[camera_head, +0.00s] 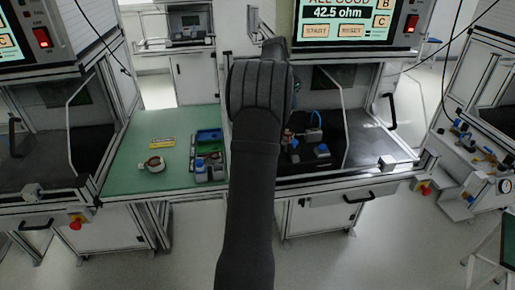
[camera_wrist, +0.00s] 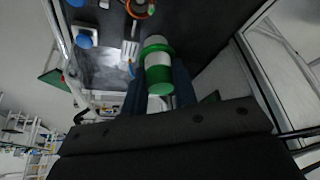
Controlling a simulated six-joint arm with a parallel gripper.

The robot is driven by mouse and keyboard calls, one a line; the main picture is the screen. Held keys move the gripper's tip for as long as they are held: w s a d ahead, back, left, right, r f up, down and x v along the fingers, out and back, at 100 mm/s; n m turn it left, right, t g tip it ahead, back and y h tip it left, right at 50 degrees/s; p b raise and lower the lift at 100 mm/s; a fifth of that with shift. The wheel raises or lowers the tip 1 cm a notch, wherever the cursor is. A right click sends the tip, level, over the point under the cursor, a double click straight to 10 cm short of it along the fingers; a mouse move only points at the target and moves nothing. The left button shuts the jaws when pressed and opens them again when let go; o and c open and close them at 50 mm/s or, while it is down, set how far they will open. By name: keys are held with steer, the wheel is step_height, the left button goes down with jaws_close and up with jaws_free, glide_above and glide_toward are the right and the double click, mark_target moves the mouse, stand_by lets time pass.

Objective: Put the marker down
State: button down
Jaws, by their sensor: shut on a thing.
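The marker (camera_wrist: 158,68) is a short green cylinder with a white band, seen in the wrist view. My gripper (camera_wrist: 160,88) is shut on it, with one dark finger on each side. The marker's end points toward the camera. In the head view my dark arm hides the gripper and the marker.
A green work mat (camera_head: 125,178) holds a ring-shaped stator (camera_head: 155,164), a yellow label (camera_head: 162,142) and a green tray (camera_head: 208,136). Right of my arm, a dark test bay holds blue-topped fixtures (camera_head: 321,151). A screen (camera_head: 345,14) above reads 42.5 ohm. Bay frames stand on both sides.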

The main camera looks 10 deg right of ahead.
steer(key=s+a+f, duration=0.2)
steer(key=s+a, duration=0.6)
steer(key=a, duration=0.1)
steer(key=s+a+f, duration=0.3)
steer(key=s+a, duration=0.4)
steer(key=a, duration=0.2)
steer(key=shift+w+a+f, duration=0.85)
steer(key=shift+a+f, duration=0.75)
steer(key=shift+f, duration=0.2)
steer(key=shift+w+a+f, duration=0.9)
steer(key=shift+a+f, duration=0.75)
steer(key=shift+f, duration=0.1)
steer(key=shift+w+a+f, duration=0.85)
steer(key=shift+a+f, duration=0.75)
steer(key=shift+f, duration=0.2)
steer(key=shift+f, duration=0.2)
steer(key=shift+f, duration=0.25)
steer(key=c, duration=1.1)
jaws_free()
steer(key=shift+c, duration=0.2)
